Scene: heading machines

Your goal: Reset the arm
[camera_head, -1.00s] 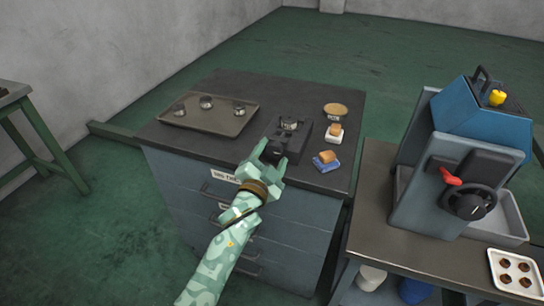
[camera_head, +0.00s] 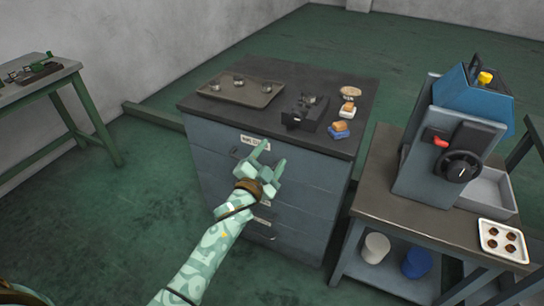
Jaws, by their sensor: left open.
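My left gripper (camera_head: 265,158) is at the end of my patterned pale green arm, which comes in from the bottom left. Its two fingers are apart with nothing between them. It is in front of the drawer cabinet (camera_head: 213,150), over the upper drawer fronts in the picture. A small black device (camera_head: 301,116) with a metal piece on top stands on the cabinet top, beyond the gripper and apart from it. My right gripper does not show.
A tray (camera_head: 262,99) with metal pieces lies on the cabinet top. Small blocks (camera_head: 340,127) sit at its right side. A blue machine (camera_head: 465,128) and a white tray (camera_head: 488,245) stand on the right bench. A green-legged table (camera_head: 55,83) is at left.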

